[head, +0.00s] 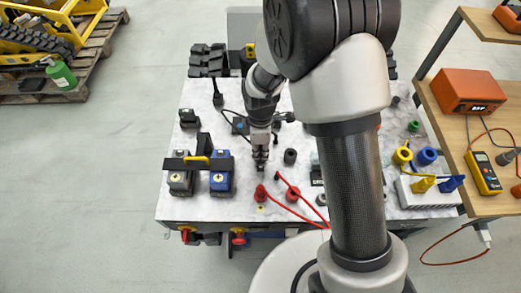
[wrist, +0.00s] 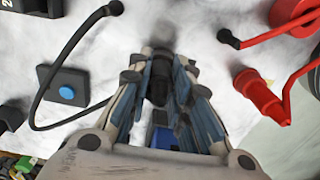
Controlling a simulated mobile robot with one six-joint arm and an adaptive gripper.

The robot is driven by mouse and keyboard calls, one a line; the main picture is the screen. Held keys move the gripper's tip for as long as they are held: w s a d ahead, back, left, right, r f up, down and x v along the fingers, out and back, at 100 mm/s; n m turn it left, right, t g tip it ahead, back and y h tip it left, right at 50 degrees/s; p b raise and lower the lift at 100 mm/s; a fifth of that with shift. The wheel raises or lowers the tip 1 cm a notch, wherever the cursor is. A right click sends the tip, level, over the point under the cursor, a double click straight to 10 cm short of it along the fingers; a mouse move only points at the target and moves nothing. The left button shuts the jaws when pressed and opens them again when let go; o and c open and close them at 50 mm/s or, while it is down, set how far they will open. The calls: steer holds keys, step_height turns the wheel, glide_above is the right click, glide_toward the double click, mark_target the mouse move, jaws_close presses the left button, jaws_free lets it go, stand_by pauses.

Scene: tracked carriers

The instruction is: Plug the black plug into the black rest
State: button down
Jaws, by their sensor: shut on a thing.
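The black plug (wrist: 160,82) is between the fingers of my gripper (wrist: 160,75) in the wrist view. A black cable runs from the gripper round the left to a black cable end on the panel. In the head view my gripper (head: 260,160) points down over the white marbled top, left of a dark grey cylinder (head: 290,156). This cylinder looks like the black rest, but I cannot be sure. The plug's lower end is blurred, and I cannot tell whether it touches anything.
A red plug (wrist: 262,95) on a red cable and a red holder (wrist: 295,12) are at the right in the wrist view. A box with a blue button (wrist: 65,88) is at the left. Battery blocks (head: 220,180) stand left of my gripper in the head view.

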steer(key=shift+r+p, duration=0.9)
steer(key=shift+r, duration=0.4)
